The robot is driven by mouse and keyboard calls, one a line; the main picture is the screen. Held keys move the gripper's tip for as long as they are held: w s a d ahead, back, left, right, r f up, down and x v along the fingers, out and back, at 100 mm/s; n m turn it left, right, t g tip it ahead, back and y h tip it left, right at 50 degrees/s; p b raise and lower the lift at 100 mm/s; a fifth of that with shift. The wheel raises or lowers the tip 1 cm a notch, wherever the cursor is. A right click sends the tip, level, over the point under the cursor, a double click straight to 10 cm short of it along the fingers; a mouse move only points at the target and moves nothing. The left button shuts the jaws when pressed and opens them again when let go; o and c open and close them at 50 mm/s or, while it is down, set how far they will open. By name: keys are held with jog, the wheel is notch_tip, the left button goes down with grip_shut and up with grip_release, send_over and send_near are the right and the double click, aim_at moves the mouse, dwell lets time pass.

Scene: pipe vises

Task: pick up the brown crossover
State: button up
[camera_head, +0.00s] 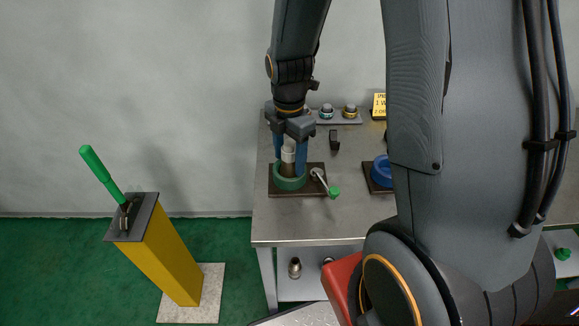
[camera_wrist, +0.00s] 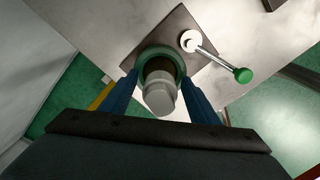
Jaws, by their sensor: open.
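The crossover (camera_head: 288,168) stands upright in the green ring of a vise (camera_head: 290,183) on the metal table. Its lower part is brown and its upper part is pale grey-white. In the wrist view the crossover's pale top (camera_wrist: 159,98) points toward the camera, with the brown part (camera_wrist: 158,66) behind it inside the green ring (camera_wrist: 174,54). My gripper (camera_head: 295,160) is open, with its blue fingers down on either side of the crossover. In the wrist view the fingers of my gripper (camera_wrist: 158,95) flank it; contact cannot be told.
The vise has a lever with a green knob (camera_wrist: 243,75) at its right. A blue ring vise (camera_head: 379,172) stands farther right, partly behind my arm. Small fittings (camera_head: 349,111) sit on a tray at the back. A yellow post (camera_head: 170,255) with a green-handled lever stands left of the table.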

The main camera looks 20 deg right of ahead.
grip_shut()
jog(key=shift+r, duration=0.15)
dwell(0.4)
